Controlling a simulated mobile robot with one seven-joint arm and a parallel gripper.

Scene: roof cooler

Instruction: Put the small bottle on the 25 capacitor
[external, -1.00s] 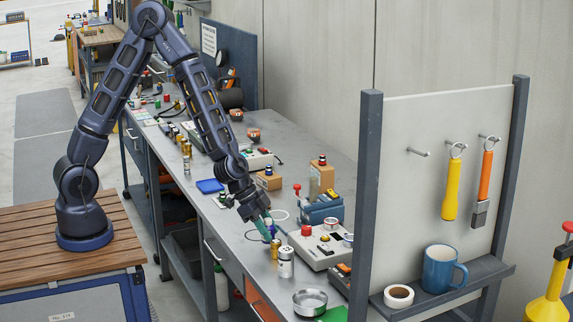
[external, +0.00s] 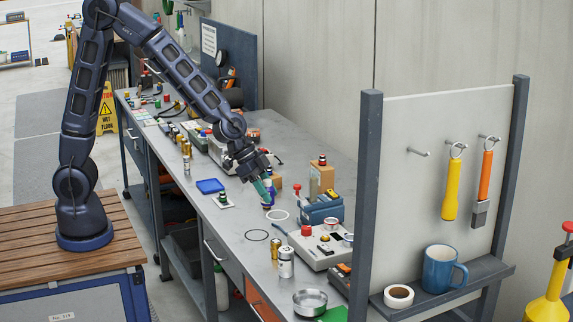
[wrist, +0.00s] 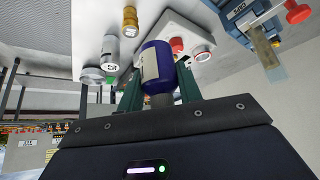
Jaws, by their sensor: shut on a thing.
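My gripper (external: 267,186) is shut on the small bottle (external: 270,196), which is dark blue-purple. In the wrist view the bottle (wrist: 156,64) has a pale label and sits between the green fingers (wrist: 158,92). In the external view the fingers partly hide it, and it is over the bench beside a white ring. A silver cylinder with dark marks (external: 286,265), possibly the 25 capacitor, stands nearer the front of the bench. It also shows in the wrist view (wrist: 111,48); I cannot read a 25 on it. A gold cylinder (external: 277,247) stands just behind it.
A control box with a red button (external: 322,246) is right of the cylinders. A metal dish (external: 310,302) lies in front. A blue device (external: 320,212) and a cardboard box (external: 321,178) stand behind. A black ring (external: 257,235) lies flat on fairly clear bench.

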